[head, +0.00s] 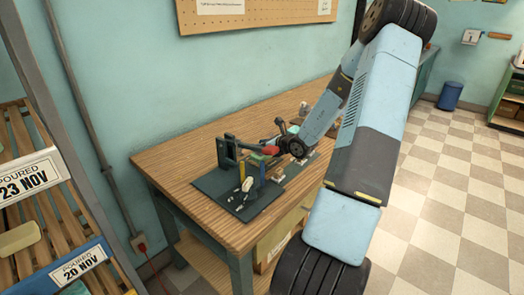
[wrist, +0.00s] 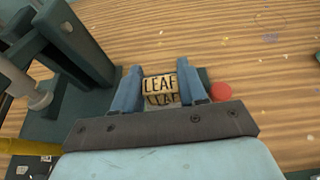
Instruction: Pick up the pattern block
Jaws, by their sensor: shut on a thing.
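The pattern block (wrist: 160,85), a small tan block with "LEAF" in dark letters, sits between the two blue fingers of my gripper (wrist: 159,88) in the wrist view. The fingers are shut on its left and right sides. In the wrist view I cannot tell whether the block touches the surface under it. In the head view my arm reaches down to the wooden bench, close to a dark green press; the block cannot be made out clearly there.
The dark press (head: 229,152) stands on a dark base (head: 212,186) on the bench (head: 185,150). It rises close left of my gripper in the wrist view (wrist: 75,50). A red round thing (wrist: 221,92) lies right of the fingers. A rack (head: 30,195) stands at left.

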